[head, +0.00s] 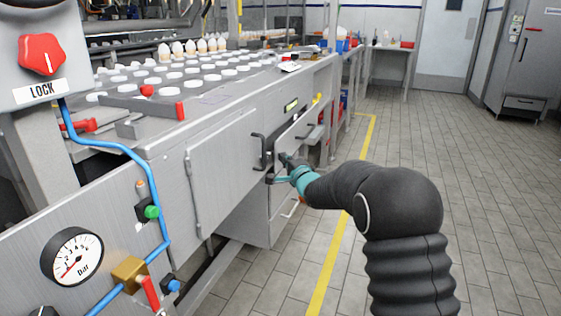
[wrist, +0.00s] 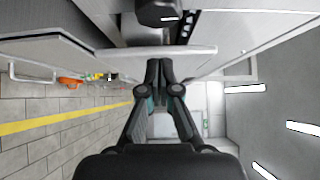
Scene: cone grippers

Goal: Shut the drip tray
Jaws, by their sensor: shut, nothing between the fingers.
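The drip tray appears to be the grey drawer-like front (head: 291,138) in the side of the long steel machine, just behind my gripper. In the wrist view a pale front edge (wrist: 110,52) crosses above the fingertips, with a dark slotted rail (wrist: 187,25) beyond it, so the tray looks partly pulled out. My gripper (head: 284,158) is shut and empty, its fingers pointing at the machine. In the wrist view my gripper (wrist: 163,80) has its tips close to that edge; I cannot tell whether they touch. My arm hides part of the front in the head view.
A closed grey door (head: 222,168) with a black handle (head: 258,151) is left of the tray. A lower drawer handle (head: 290,208) is below my gripper. White caps (head: 190,74) stand on the machine top. Tiled floor (head: 440,160) to the right is clear.

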